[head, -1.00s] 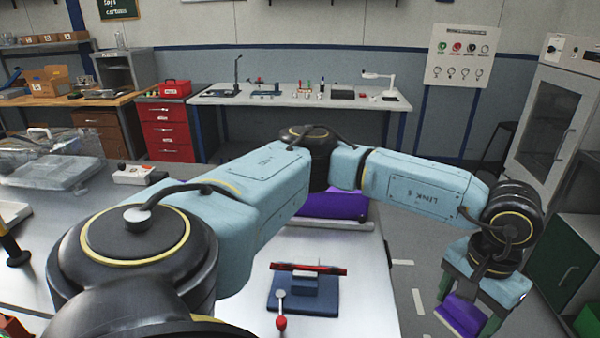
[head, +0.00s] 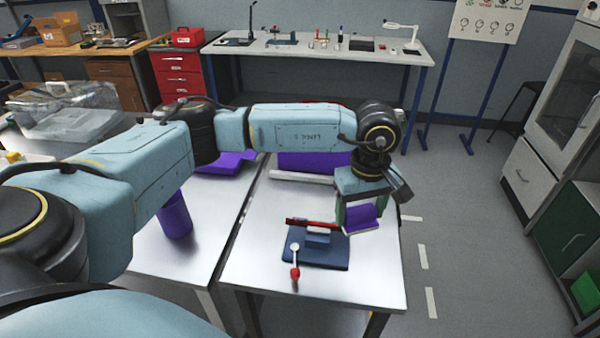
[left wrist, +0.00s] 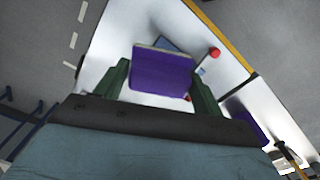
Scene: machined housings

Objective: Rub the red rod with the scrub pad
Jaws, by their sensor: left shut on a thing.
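The red rod (head: 297,222) lies across a clamp fixture on a dark blue base (head: 330,255) on the metal table. A lever with a red knob (head: 295,272) stands at the fixture's front left. My left gripper (head: 361,214) is shut on the purple scrub pad (head: 360,217) and holds it just right of the rod's right end, apparently above the table. In the left wrist view the pad (left wrist: 161,71) sits between the green fingers and hides most of the fixture and the rod. The red knob (left wrist: 214,52) shows beyond it. My right gripper is out of view.
The table (head: 350,290) is clear in front of the fixture and to its right. A purple block (head: 312,163) stands behind it. A purple cylinder (head: 175,217) stands on the table to the left. Open floor lies to the right.

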